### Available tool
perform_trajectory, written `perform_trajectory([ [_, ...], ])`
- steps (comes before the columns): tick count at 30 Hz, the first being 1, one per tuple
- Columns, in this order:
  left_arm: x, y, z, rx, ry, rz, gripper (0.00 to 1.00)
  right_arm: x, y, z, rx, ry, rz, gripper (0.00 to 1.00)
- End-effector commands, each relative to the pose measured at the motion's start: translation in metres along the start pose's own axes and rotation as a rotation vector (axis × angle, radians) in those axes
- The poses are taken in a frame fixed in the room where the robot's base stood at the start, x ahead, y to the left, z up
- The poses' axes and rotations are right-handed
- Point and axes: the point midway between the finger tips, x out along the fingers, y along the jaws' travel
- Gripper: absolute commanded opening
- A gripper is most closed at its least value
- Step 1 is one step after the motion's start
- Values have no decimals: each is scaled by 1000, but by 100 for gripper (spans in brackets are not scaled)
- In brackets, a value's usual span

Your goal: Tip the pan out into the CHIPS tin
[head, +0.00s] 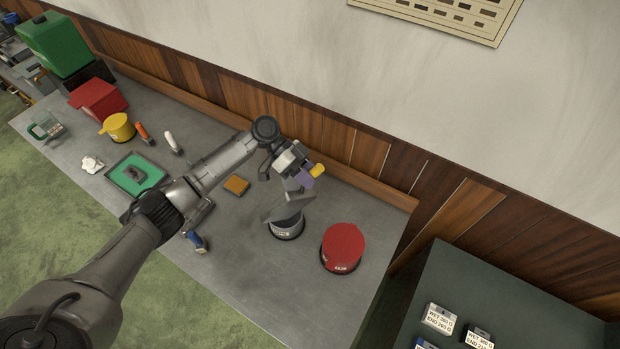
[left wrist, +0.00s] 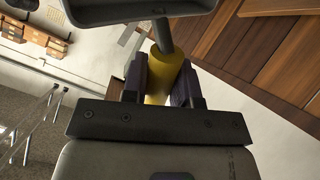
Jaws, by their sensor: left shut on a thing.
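My left gripper (head: 306,176) is shut on the yellow handle (head: 318,170) of the grey pan (head: 288,207). In the left wrist view the yellow handle (left wrist: 165,80) sits between the two finger pads, and the pan (left wrist: 130,9) crosses the top edge. The pan is tilted over a round grey tin (head: 287,228) with a dark base and a pale label. The pan hides most of the tin's mouth. I cannot read the label at this size, nor see what the pan holds or whether it touches the tin.
A red-topped round tin (head: 343,246) stands right of the grey tin. A green tray (head: 136,174), yellow pot (head: 118,127), tan block (head: 236,185) and blue-handled tool (head: 197,242) lie left on the grey bench (head: 250,290). The bench front is clear. A wooden wall runs behind.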

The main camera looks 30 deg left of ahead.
Motion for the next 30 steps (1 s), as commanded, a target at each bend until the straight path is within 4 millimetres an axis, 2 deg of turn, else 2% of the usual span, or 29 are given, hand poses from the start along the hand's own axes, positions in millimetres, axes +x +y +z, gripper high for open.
perform_trajectory([
  [11, -1, -1, 0, -4, 7, 5, 0, 3, -1, 0, 4, 1, -3, 43],
  [30, -11, -10, 2, -36, 55, 47, 0, 20, 1, 7, -6, -1, 5, 43],
])
